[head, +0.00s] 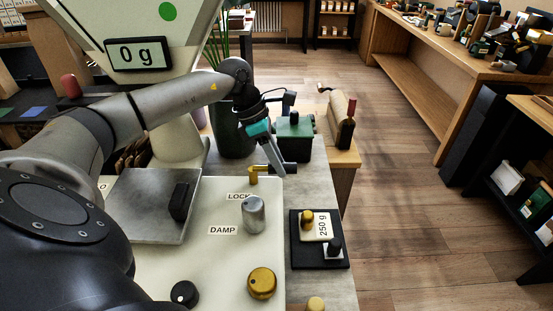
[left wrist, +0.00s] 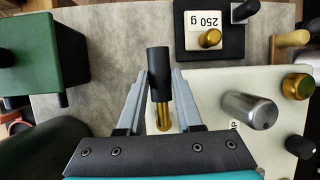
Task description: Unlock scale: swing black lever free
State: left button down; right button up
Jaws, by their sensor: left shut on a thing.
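The scale (head: 225,270) is a pale cream body with a grey metal plate (head: 150,205) and a display reading 0 g (head: 138,54). Its lock lever has a brass pivot (head: 254,176) near the LOCK label and a black grip (head: 289,168) pointing right, past the scale's edge. My left gripper (head: 276,165) reaches over from the left and is shut on the lever. In the left wrist view, the black grip (left wrist: 158,62) and brass part (left wrist: 164,118) lie between the two grey fingers (left wrist: 162,88). My right gripper is not in view.
A silver knob (head: 254,214) and a brass knob (head: 262,283) stand on the scale. A black tray (head: 333,257) with a 250 g card and small weights lies right of it. A green box (head: 294,138) stands behind the lever. Open floor lies further right.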

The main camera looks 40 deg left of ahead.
aim_at(266, 164)
pick_arm(q)
jog(key=shift+s+d+m+g, duration=0.3)
jog(key=shift+s+m+g, duration=0.15)
jog(key=shift+m, duration=0.65)
jog(key=c, duration=0.6)
grip_release()
jog(key=shift+s+d, duration=0.1)
jog(key=v, duration=0.7)
jog(key=shift+a+r, duration=0.25)
jog(key=shift+a, duration=0.05)
jog(key=shift+d+f, duration=0.1)
